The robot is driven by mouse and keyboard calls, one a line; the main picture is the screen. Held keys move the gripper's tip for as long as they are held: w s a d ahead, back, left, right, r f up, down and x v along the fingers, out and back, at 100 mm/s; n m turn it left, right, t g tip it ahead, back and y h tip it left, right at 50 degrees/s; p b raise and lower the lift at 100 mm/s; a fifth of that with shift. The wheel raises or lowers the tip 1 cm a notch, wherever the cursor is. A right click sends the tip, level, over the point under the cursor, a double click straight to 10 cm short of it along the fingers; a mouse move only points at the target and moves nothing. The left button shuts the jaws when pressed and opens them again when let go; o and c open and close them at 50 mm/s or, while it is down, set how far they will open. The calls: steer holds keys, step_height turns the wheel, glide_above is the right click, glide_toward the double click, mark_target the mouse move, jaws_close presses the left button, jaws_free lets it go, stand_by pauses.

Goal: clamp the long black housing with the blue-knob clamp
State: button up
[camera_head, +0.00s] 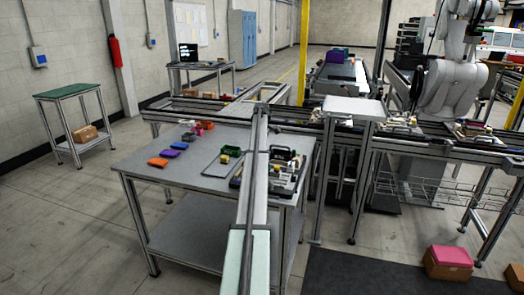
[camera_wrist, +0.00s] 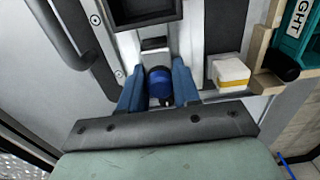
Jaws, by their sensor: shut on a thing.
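In the wrist view, my gripper (camera_wrist: 158,88) has its two blue fingers on either side of the blue knob (camera_wrist: 159,80) of the clamp. It is shut on the knob. A dark clamp part (camera_wrist: 154,44) shows just beyond the knob, on a light metal plate (camera_wrist: 186,40). A black rectangular housing with a raised rim (camera_wrist: 146,18) lies beyond the clamp, cut off by the top edge. I cannot tell its full length or whether the clamp presses on it. In the head view, black parts (camera_head: 286,157) sit on the worktable, too small to tell apart.
In the wrist view, a black curved bar (camera_wrist: 74,32) is at left. Orange and purple pieces (camera_head: 164,156) lie on the worktable (camera_head: 200,178) in the head view.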

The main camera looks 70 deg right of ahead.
steer(key=shift+s, duration=1)
steer(key=o, duration=0.8)
steer(key=shift+r, duration=0.1)
steer(key=shift+r, duration=3.9)
